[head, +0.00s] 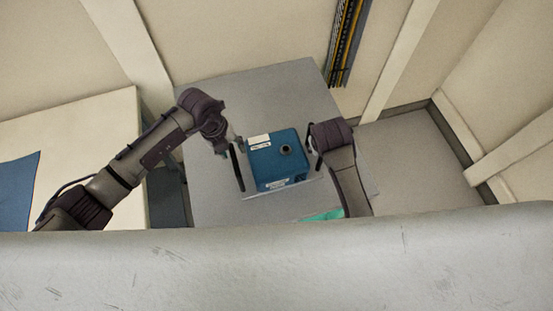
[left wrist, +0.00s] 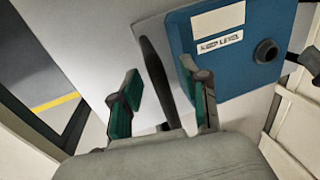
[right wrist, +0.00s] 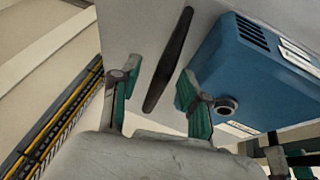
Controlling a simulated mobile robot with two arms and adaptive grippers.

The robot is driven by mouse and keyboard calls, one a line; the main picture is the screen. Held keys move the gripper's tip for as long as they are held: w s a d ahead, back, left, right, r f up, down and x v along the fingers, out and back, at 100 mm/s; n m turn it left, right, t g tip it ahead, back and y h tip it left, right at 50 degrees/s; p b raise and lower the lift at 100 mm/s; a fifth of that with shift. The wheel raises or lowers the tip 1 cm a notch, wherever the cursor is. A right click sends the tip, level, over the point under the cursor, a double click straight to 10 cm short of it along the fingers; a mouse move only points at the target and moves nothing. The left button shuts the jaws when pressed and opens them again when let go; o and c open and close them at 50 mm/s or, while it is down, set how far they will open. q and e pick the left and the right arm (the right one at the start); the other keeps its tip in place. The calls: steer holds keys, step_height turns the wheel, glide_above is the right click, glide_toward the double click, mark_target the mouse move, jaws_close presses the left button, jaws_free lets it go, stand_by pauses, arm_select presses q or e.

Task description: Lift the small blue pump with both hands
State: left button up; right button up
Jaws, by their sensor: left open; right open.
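The small blue pump (head: 277,165) is a box with a round dark port on top and white labels, one reading "KEEP LEVEL". It sits on the grey table, with a dark bar handle (head: 237,170) along its left side and another (right wrist: 168,60) along its other side. My left gripper (left wrist: 160,76) is open, its green-padded fingers either side of the left handle. My right gripper (right wrist: 160,72) is open, its fingers either side of the other handle. In the head view my right wrist hides most of that gripper. Contact with the handles cannot be told.
The grey table top (head: 230,95) is clear behind the pump. A green item (head: 325,215) lies near its front, partly hidden by my right arm. A pale bench (head: 75,125) with a blue sheet (head: 18,192) stands at left. Cables (head: 346,40) run up the back wall.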

arm_select(q)
steer(key=shift+f, duration=0.25)
arm_select(e)
steer(key=shift+w+f, duration=0.1)
steer(key=shift+f, duration=0.15)
arm_select(q)
jaws_close()
arm_select(e)
jaws_close()
arm_select(q)
steer(key=shift+d, duration=0.1)
steer(key=shift+w+r, duration=0.15)
steer(key=shift+r, duration=0.1)
arm_select(e)
steer(key=shift+w+r, duration=0.1)
steer(key=shift+r, duration=0.15)
